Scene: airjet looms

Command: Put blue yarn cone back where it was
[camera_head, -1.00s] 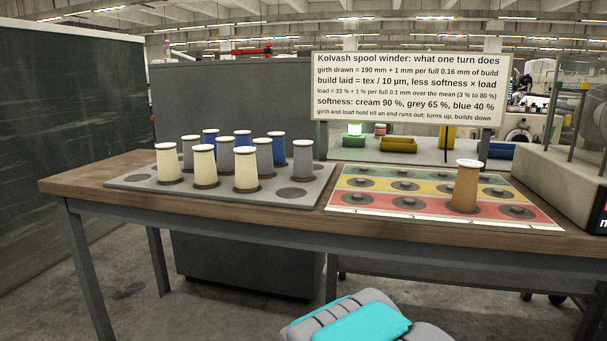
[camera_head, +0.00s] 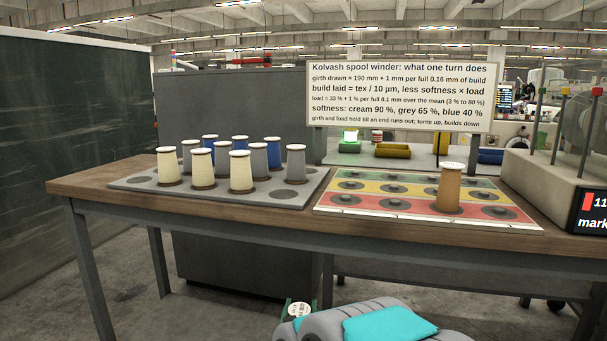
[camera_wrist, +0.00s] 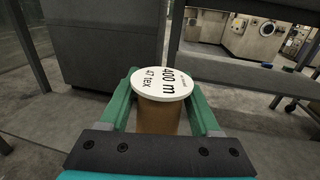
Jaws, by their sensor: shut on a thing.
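My gripper (camera_wrist: 165,108) is shut on a brown cone (camera_wrist: 158,118) with a white top reading 400 m, 47 tex. The cone's white top also shows in the head view (camera_head: 299,309), low in front of the table beside my arm. Several blue yarn cones stand at the back of the grey tray (camera_head: 130,184): one at the back left (camera_head: 210,142), one at the back middle (camera_head: 241,142), and one further right (camera_head: 274,155), partly hidden by grey cones. No blue shows on the held cone.
Cream cones (camera_head: 241,172) and grey cones (camera_head: 295,166) share the tray, which has an empty dark spot (camera_head: 283,194) at front right. A brown cone (camera_head: 449,190) stands on the coloured board (camera_head: 365,211). A sign (camera_head: 396,96) and a machine (camera_head: 545,180) stand behind and right.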

